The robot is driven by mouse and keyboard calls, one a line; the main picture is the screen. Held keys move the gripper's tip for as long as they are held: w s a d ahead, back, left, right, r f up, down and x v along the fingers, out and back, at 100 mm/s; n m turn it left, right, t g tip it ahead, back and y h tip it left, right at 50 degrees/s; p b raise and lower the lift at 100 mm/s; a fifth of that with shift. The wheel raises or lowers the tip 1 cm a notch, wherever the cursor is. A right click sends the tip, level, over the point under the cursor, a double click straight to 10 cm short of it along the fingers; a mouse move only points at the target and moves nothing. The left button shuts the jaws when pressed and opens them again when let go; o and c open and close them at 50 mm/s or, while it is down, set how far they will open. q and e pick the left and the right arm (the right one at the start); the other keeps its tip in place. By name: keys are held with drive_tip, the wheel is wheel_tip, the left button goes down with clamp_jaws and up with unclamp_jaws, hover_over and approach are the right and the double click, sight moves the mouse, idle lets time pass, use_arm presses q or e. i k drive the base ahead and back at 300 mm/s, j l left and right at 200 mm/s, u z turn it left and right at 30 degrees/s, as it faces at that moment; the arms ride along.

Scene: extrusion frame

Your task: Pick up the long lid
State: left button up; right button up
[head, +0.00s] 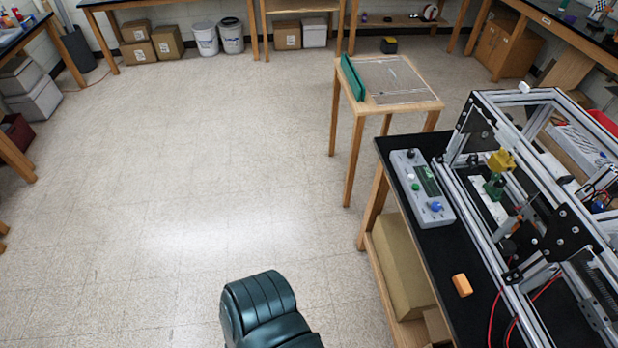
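No object is plainly recognisable as the long lid. A long, narrow green piece (352,78) stands on edge along the left side of a small wooden table (423,104). A flat, clear, rectangular panel or shallow case (395,80) lies on the same tabletop, to the right of the green piece. I cannot tell whether either of them is the lid. Neither of my grippers is in view.
A black-topped bench (445,262) at right carries an aluminium extrusion frame (480,205), a grey control box (421,188) and an orange block (462,285). Cardboard boxes (167,42) and white buckets (205,39) stand along the back wall. The floor at centre left is clear.

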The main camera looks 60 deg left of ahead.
sight(395, 82)
drive_tip(key=u, duration=1.5)
